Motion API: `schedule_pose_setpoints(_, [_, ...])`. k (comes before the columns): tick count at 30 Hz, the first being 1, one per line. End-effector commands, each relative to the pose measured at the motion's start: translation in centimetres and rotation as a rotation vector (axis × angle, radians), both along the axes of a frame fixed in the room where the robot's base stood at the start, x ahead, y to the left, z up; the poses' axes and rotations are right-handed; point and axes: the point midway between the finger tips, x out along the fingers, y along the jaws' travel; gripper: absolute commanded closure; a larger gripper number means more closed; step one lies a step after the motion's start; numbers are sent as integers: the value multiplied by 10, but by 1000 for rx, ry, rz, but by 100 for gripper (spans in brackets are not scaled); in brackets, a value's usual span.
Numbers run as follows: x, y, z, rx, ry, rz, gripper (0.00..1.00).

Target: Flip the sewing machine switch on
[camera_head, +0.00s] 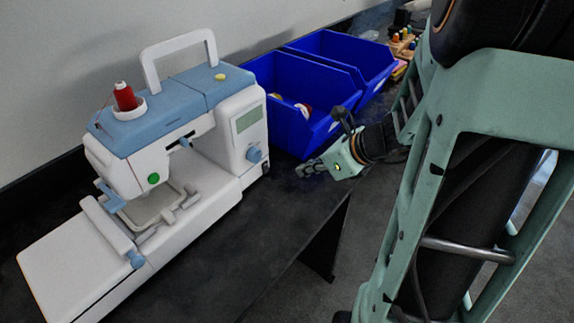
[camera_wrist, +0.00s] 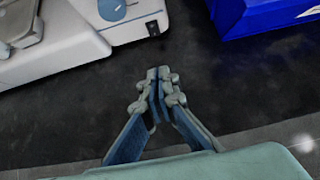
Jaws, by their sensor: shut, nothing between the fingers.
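The white and blue sewing machine (camera_head: 180,160) stands on the dark table at the left of the head view, with a red thread spool (camera_head: 125,97) on top. Its right end carries a blue dial (camera_head: 254,154). In the wrist view, a small black switch panel (camera_wrist: 153,28) shows low on the machine's end, near the dial (camera_wrist: 112,9). Whether the switch is on or off is too small to tell. My gripper (camera_head: 303,170) is shut and empty, to the right of the machine. In the wrist view its fingertips (camera_wrist: 158,75) are together, below the switch and apart from it.
Two blue bins (camera_head: 290,110) stand behind and right of the machine, close to my gripper; the nearer one holds small items. The table's front edge (camera_head: 300,255) runs close by. Dark bare tabletop (camera_wrist: 60,110) lies between my gripper and the machine.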

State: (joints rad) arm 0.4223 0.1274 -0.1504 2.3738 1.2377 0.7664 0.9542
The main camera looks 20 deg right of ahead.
Motion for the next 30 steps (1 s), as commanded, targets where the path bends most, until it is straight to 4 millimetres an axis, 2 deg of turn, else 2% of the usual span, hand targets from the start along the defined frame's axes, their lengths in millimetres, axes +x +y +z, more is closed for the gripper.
schedule_pose_setpoints(13, [50,37,-70,-3,3,5,100])
schedule_pose_setpoints(21, [78,57,-69,-4,0,5,100])
schedule_pose_setpoints(30, [82,59,-69,-5,-1,4,100])
